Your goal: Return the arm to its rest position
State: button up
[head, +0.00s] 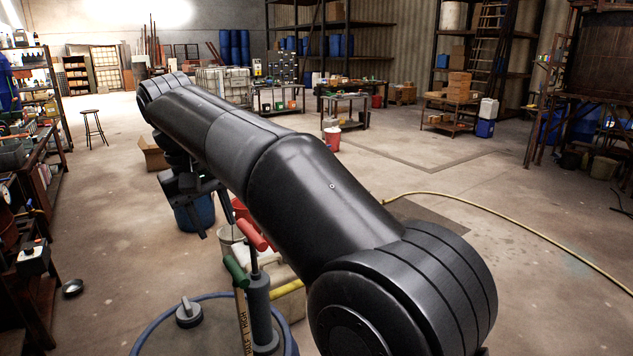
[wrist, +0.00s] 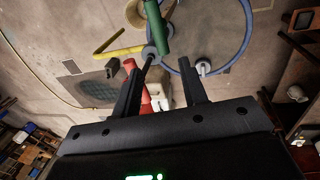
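My arm stretches across the head view from lower right to upper left. My gripper (head: 203,228) hangs from its far end, pointing down, partly dark and hard to make out. In the wrist view my gripper (wrist: 168,62) shows two black fingers spread apart with nothing between the tips. A green handle (wrist: 156,28) and a red handle (wrist: 130,66) lie beyond the fingers.
A blue drum (head: 194,213) stands beneath the gripper area. A cluttered bench (head: 40,185) runs along the left. A stool (head: 94,127) stands farther back. A yellow hose (head: 520,221) crosses the floor at right. The floor beyond is mostly clear.

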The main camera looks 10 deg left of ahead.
jog(key=s+d+f+m+t+y, duration=0.1)
jog(key=d+m, duration=0.3)
jog(key=d, duration=2.1)
jog(key=s+d+f+m+t, duration=0.1)
jog(key=s+d+f+m, duration=0.1)
jog(key=s+d+f, duration=0.5)
jog(key=s+d+f+m+t, duration=0.2)
jog(key=s+d+f, duration=0.4)
jog(key=d, duration=0.4)
jog(key=shift+s+d+f+m+y, duration=0.3)
jog(key=shift+s+f+m, duration=0.1)
jog(key=shift+f+m, duration=0.15)
jog(key=shift+o, duration=0.2)
